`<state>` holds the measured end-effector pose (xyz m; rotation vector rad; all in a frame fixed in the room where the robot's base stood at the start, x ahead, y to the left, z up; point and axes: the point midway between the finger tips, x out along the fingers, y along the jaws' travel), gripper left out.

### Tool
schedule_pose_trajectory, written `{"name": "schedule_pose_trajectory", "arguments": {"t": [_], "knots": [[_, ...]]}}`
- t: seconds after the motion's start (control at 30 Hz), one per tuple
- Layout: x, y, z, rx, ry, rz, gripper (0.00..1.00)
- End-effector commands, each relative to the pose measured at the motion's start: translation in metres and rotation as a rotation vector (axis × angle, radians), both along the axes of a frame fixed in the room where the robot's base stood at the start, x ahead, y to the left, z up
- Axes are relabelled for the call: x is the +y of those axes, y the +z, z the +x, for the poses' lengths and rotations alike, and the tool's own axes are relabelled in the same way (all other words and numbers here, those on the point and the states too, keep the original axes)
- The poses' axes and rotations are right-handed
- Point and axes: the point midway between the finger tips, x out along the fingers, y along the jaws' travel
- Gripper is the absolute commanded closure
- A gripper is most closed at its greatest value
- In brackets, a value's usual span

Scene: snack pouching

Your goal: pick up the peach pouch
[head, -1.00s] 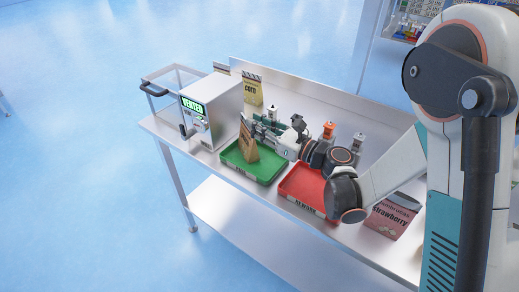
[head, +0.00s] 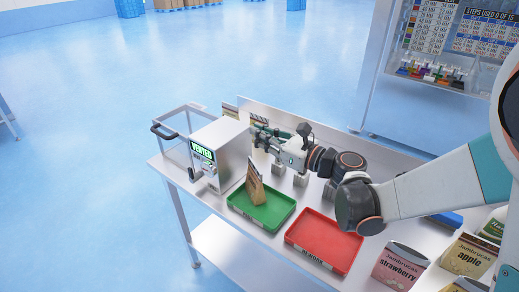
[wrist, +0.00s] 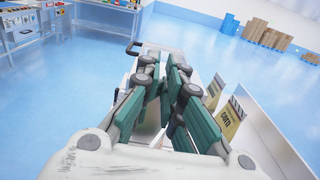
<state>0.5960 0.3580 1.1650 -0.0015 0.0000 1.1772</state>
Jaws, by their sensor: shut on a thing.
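I cannot pick out a pouch with a readable peach label in either view. A brown pouch (head: 255,186) stands tilted in the green tray (head: 270,222), its label turned out of sight. My gripper (head: 258,134) is above and behind that tray, higher than the pouch's top and apart from it. In the wrist view the green-padded fingers of my gripper (wrist: 164,82) come close together. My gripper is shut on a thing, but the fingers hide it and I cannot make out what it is.
An empty red tray (head: 325,243) is right of the green one. Strawberry (head: 398,268) and apple (head: 468,256) pouches stand further right. A grey machine (head: 221,150) is at left. A corn pouch (wrist: 231,119) stands by the back wall.

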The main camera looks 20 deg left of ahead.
Motion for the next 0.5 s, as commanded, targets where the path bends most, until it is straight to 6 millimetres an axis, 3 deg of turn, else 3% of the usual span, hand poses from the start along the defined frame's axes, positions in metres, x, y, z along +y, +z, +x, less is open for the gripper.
{"name": "schedule_pose_trajectory", "arguments": {"t": [0.03,0.2,0.5], "knots": [[0.000,0.016,-0.001,0.000,0.000,0.000,1.00],[0.000,0.042,0.000,0.001,0.001,0.000,1.00],[0.000,0.056,0.000,0.001,0.001,0.001,1.00]]}}
